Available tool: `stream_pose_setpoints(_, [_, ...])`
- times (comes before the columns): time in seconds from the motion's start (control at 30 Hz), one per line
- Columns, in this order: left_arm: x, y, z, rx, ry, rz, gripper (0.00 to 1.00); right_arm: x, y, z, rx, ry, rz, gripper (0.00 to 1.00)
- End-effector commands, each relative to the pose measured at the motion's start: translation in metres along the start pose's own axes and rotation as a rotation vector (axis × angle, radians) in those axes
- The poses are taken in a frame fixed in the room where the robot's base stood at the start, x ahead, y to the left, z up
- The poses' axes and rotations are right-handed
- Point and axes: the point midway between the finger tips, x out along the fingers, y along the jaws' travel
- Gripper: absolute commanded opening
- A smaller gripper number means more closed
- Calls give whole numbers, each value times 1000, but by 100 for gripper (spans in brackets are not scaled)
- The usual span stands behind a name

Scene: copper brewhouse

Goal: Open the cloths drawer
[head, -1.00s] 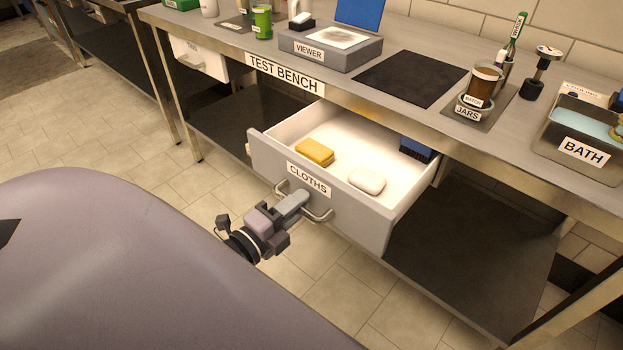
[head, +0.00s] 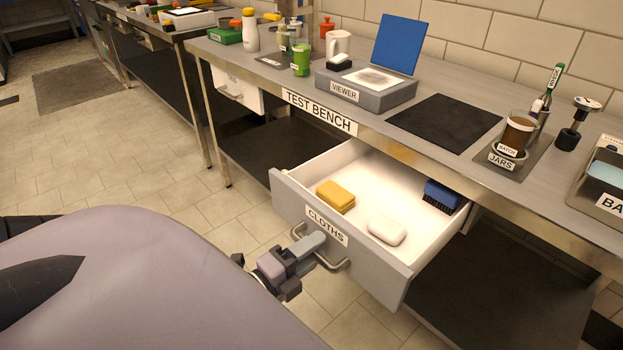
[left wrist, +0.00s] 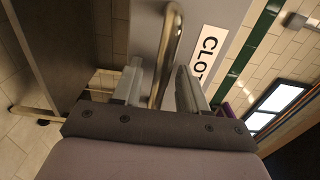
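The cloths drawer (head: 385,268) is pulled well out from under the test bench, with its label "CLOTHS" on the grey front. Inside lie a yellow sponge (head: 335,196), a white soap-like block (head: 387,230) and a blue brush (head: 442,194). My left gripper (head: 316,244) is at the drawer's metal handle (head: 338,266). In the left wrist view the handle bar (left wrist: 165,55) runs between the two fingers (left wrist: 160,80), which stand apart with a visible gap on each side of it. My right gripper is not in view.
On the test bench (head: 365,125) stand a viewer box (head: 370,92) with a raised blue lid, a black mat (head: 445,120), a jars stand (head: 508,163) and a bath tray (head: 602,200). A closed-looking second drawer (head: 236,92) is at left.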

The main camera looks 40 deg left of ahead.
Motion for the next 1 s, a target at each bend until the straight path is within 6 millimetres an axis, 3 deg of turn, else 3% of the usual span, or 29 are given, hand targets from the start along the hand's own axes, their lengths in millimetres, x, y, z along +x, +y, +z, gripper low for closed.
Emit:
stream_pose_setpoints(0.17, [-6,1,0,-1,0,2,43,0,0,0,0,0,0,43])
stream_pose_setpoints(0.63, [-63,0,0,-2,-1,2,43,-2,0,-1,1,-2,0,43])
stream_pose_setpoints(1.0, [-72,0,0,0,0,0,43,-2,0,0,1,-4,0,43])
